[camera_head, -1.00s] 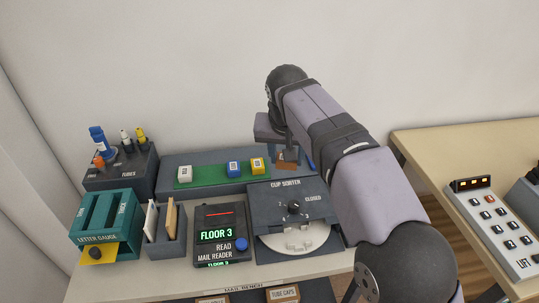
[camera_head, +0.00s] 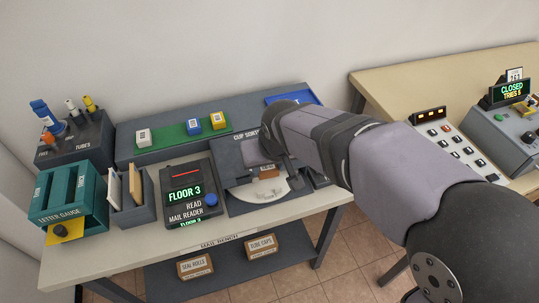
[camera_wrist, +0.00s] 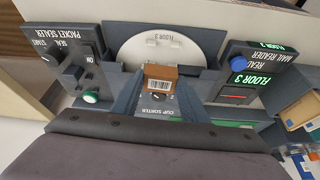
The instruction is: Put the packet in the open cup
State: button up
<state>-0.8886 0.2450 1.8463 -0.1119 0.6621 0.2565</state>
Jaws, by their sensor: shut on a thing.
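My gripper (camera_head: 266,167) is shut on a small brown packet (camera_wrist: 160,71) with a white barcode label. The packet also shows in the head view (camera_head: 268,172). It is held above the cup sorter (camera_head: 236,203), a dark panel with a white round plate (camera_head: 243,194). In the wrist view the plate (camera_wrist: 147,47) bears small floor lettering and lies just beyond the packet. My gripper and arm hide the sorter's knob and much of its panel in the head view. I cannot tell the packet's height above the plate, and the open cup itself is not clear.
The mail reader (camera_head: 187,196), showing FLOOR 3, stands left of the sorter. Left of it are a letter holder (camera_head: 143,210) and a teal letter gauge (camera_head: 55,200). Coloured blocks stand on a green strip (camera_head: 171,141) behind. A packet sealer (camera_wrist: 62,62) shows in the wrist view.

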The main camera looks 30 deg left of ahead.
aim_at(269, 172)
jog(key=shift+w+a+r+n, duration=0.1)
jog(key=shift+w+a+n, duration=0.05)
jog(key=shift+n, duration=0.15)
jog(key=shift+f+b, duration=1.95)
jog(key=shift+f, duration=0.2)
jog(key=shift+p, duration=0.35)
jog(key=shift+f+b, duration=0.95)
jog(key=shift+f, duration=0.55)
dwell(0.4)
